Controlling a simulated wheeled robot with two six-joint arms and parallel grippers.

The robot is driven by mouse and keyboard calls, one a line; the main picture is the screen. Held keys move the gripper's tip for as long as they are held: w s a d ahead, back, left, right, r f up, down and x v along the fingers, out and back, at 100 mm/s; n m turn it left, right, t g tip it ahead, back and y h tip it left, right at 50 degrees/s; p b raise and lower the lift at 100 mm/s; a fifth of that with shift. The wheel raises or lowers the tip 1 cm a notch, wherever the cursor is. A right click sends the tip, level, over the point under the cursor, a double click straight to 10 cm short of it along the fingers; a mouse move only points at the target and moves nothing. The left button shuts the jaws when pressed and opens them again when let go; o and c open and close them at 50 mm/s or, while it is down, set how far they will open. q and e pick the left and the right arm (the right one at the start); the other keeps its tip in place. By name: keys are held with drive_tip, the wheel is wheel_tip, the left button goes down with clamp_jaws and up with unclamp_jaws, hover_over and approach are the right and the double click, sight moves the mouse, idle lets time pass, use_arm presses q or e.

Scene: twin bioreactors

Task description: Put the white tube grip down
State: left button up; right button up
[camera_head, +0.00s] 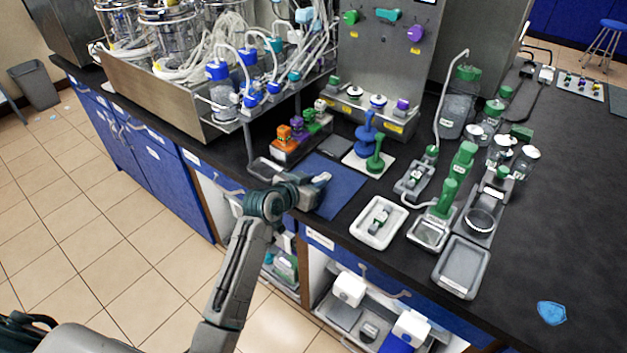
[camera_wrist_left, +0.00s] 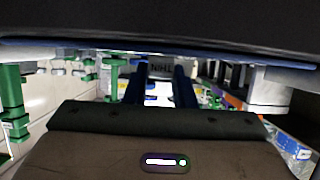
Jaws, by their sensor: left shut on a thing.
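My left gripper (camera_head: 318,182) is low over the near edge of the blue mat (camera_head: 347,198) on the black bench. In the left wrist view its two dark fingers (camera_wrist_left: 160,88) are shut on a pale grey-white piece with dark lettering (camera_wrist_left: 160,70), which I take for the white tube grip. In the head view only a small pale bit shows at the fingertips. Whether it touches the mat I cannot tell. My right gripper is not in view.
A rack with orange, purple and green pieces (camera_head: 291,147) stands behind the gripper. A white board with blue and green posts (camera_head: 381,168) is to the right. A white tray with a green-marked piece (camera_head: 366,236) lies in front right. An empty grey tray (camera_head: 460,268) stands further right.

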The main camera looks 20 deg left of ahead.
use_arm(q)
drive_tip(key=shift+f, duration=0.15)
drive_tip(key=o, duration=1)
drive_tip(key=shift+r, duration=0.2)
drive_tip(key=b+v, duration=0.1)
drive_tip(key=v, duration=1.1)
